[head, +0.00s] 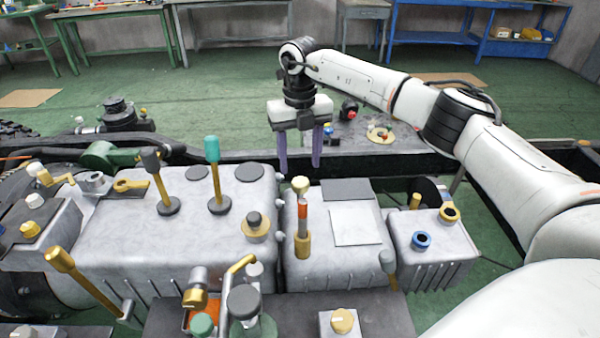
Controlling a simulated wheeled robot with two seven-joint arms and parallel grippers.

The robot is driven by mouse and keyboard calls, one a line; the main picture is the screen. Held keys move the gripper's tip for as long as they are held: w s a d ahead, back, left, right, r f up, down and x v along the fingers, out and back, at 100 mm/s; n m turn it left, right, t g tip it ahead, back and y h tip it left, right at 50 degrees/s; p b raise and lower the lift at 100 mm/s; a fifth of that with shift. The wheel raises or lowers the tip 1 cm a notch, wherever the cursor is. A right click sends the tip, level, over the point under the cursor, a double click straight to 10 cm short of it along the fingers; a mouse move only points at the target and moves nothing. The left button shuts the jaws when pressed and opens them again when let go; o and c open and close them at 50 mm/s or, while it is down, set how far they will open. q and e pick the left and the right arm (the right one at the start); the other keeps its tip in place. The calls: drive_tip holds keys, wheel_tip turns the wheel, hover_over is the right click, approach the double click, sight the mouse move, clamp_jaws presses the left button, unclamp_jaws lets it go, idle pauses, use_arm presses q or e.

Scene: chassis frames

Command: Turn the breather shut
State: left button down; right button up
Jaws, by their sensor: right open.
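My right gripper (299,155) hangs with its two purple fingers pointing down, open and empty. In the picture it is above the back edge of the grey casings, apart from any fitting. I cannot tell for sure which fitting is the breather. One candidate is a dark cap on a gold base (256,224), at the right end of the large grey casing (120,235). Others are a gold ring cap (449,213) and a blue ring cap (421,240) on the small right casing. My left gripper is not in view.
Upright levers, with a teal grip (212,150), a dark grip (150,160) and a pale knob (300,186), rise from the casings. A gold-capped block (343,322) and a gold bent pipe (238,265) are in front. Workbenches stand far back, beyond open green floor.

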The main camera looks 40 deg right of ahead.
sight(300, 180)
wheel_tip(300, 180, up, 5)
drive_tip(key=shift+r, duration=0.2)
drive_tip(key=shift+f, duration=0.1)
idle(0.4)
